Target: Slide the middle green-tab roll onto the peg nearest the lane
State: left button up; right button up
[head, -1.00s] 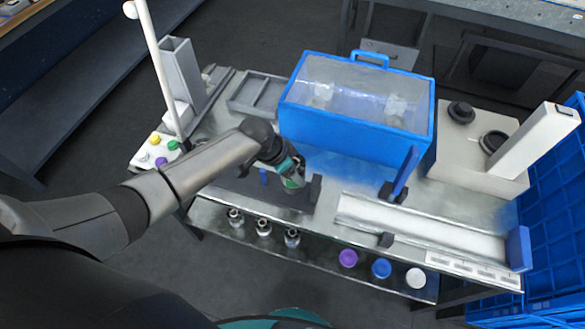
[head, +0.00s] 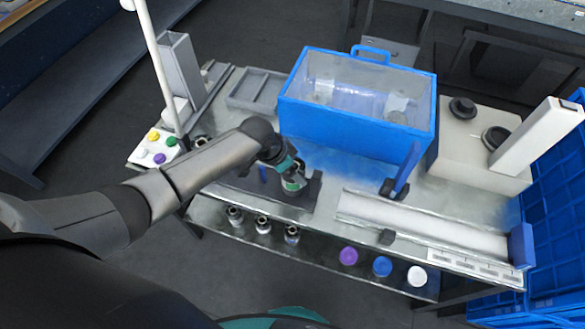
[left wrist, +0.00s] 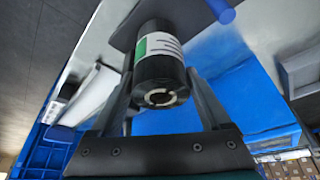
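A black roll with a white and green label (left wrist: 158,62) sits between the fingers of my left gripper (left wrist: 160,85) in the left wrist view. The fingers appear to press on both its sides, and its hollow end faces the camera. In the head view my left gripper (head: 291,170) holds the roll (head: 293,185) low over the right end of a dark plate (head: 245,192), beside a dark block (head: 313,187). A short blue peg (head: 263,175) stands left of it. Any peg under the roll is hidden. My right gripper is out of view.
A white lane (head: 420,226) lies to the right. A blue hood (head: 350,130) stands behind the gripper. Several items, including a purple disc (head: 348,256), lie on the lower shelf. A pale machine (head: 470,150) and blue crates (head: 555,215) are at right.

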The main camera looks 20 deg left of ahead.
pick_arm(q)
jog(key=shift+o, duration=1.3)
jog(key=shift+f, duration=0.1)
jog(key=p+v, duration=0.3)
jog(key=v, duration=1.2)
jog(key=shift+r+p, duration=0.25)
jog(key=shift+p, duration=0.15)
jog(key=shift+s, duration=0.1)
